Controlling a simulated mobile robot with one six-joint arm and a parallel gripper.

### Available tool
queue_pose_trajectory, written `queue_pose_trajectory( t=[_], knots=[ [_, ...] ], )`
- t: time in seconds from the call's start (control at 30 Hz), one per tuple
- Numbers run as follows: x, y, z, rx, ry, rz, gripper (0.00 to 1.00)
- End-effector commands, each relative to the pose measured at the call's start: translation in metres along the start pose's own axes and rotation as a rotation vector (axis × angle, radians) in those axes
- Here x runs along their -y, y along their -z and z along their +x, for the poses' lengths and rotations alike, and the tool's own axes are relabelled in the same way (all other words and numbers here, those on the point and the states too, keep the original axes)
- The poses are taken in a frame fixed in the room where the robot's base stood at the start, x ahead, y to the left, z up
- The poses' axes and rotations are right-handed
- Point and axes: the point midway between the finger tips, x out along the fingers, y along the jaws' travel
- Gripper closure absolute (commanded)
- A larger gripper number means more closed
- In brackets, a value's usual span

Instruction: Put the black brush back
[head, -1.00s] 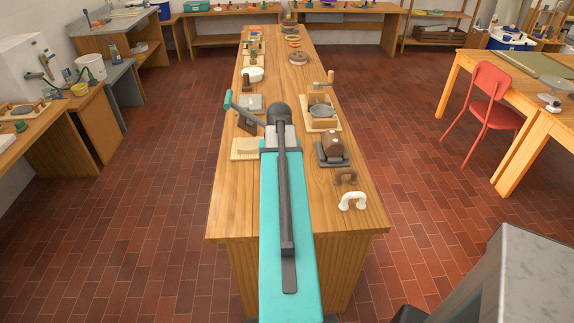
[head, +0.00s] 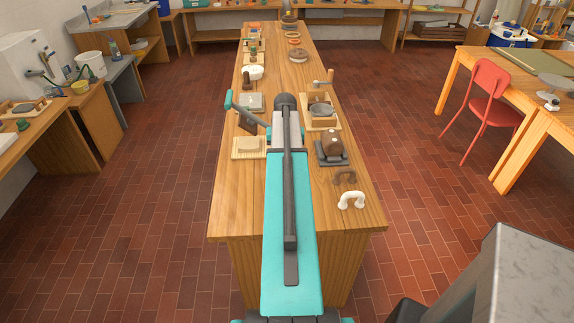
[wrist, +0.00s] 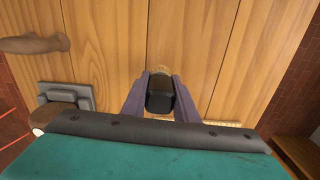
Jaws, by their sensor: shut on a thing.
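The black brush (wrist: 160,98) is between the two fingers of my gripper (wrist: 161,92) in the wrist view. My gripper is shut on it. Its black body faces the camera, and a small tan part shows at its far end. The brush is over the wooden worktop, and I cannot tell whether it touches the wood. In the head view my arm covers the middle of the long workbench (head: 230,215), and I cannot make out the brush there.
On the bench's right stand a dark block with a brown knob (head: 332,144), a brown handle (head: 345,177) and a white handle (head: 351,200). A cream board (head: 238,154) lies left of my arm. The bench's front left corner is bare. A red chair (head: 485,105) stands right.

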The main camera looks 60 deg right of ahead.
Motion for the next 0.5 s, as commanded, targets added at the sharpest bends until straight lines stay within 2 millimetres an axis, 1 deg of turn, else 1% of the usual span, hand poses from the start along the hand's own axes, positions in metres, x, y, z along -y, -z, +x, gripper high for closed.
queue_pose_trajectory(
  t=[0.27, 0.37, 0.5],
  knots=[
    [0.0, 0.002, 0.0, 0.0, 0.0, 0.0, 0.96],
    [-0.002, 0.008, 0.0, 0.0, 0.0, 0.0, 0.96],
    [-0.005, 0.021, 0.0, 0.0, 0.0, 0.0, 0.96]
  ],
)
